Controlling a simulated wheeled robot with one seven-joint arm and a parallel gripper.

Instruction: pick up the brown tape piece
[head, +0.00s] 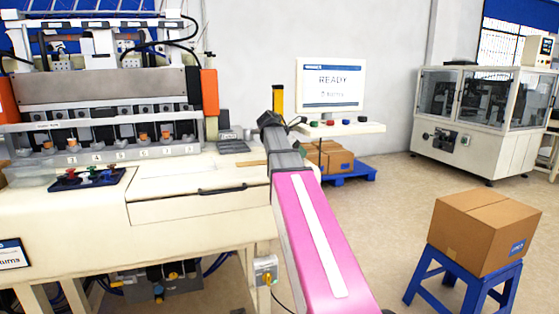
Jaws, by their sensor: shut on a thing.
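A thin brown strip (250,160), which may be the tape piece, shows just left of my arm, over the cream bench top of the machine. Its right end passes behind my arm. I cannot tell whether it touches the bench. My pink and grey arm reaches up from the bottom of the head view to a dark grey joint. My gripper's fingers do not show; they seem hidden behind the arm, so what they hold is not visible.
The feeder machine (105,92) fills the left, with a dark blue tray (88,178) on its bench. A READY screen (330,84) stands behind my arm. A cardboard box (484,230) sits on a blue stool (464,276) at right. Open floor lies between.

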